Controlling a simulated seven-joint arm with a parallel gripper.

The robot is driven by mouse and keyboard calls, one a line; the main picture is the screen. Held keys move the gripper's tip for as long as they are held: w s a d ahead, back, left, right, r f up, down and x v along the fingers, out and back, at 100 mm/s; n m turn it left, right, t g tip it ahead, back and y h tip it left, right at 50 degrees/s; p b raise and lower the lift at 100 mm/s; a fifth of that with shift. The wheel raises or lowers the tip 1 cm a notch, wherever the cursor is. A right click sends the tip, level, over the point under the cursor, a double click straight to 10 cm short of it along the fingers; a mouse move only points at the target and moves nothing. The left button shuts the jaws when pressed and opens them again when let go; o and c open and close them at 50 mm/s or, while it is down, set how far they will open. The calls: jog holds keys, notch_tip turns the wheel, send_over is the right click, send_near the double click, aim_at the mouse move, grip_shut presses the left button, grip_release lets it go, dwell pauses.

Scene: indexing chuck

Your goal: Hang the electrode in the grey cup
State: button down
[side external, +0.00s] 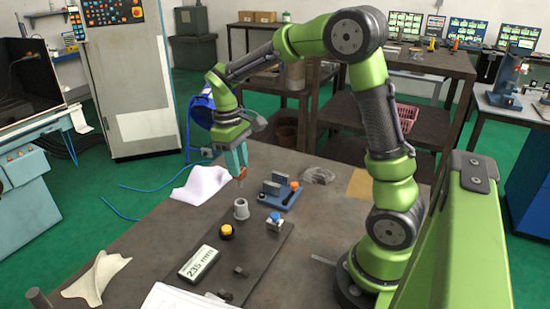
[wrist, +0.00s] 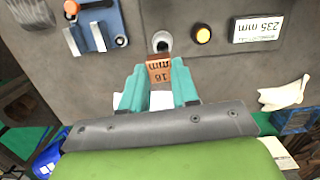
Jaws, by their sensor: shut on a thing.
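The grey cup (side external: 241,209) stands upright on a dark plate, just below the electrode. In the wrist view the cup (wrist: 162,40) shows its dark opening just beyond the electrode, partly hidden by it. The electrode looks to be above the cup, apart from it in the side view.
A yellow button (side external: 227,231), a small blue-and-silver block (side external: 275,222) and a "235 mm" display (side external: 200,263) are near the cup. A blue fixture with grey jaws (side external: 277,190) stands behind it. White cloth (side external: 200,185) lies at the table's far edge.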

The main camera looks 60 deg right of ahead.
aim_at(238, 186)
jog(key=shift+w+r, duration=0.2)
jog(key=shift+r, duration=0.2)
jog(key=shift+s+a+m, duration=0.1)
jog(key=shift+m, duration=0.2)
jog(key=shift+f, duration=0.1)
jog(key=shift+f, duration=2.6)
jog(key=shift+f, duration=1.7)
jog(key=c, duration=0.8)
grip_release()
jog(key=shift+r, duration=0.1)
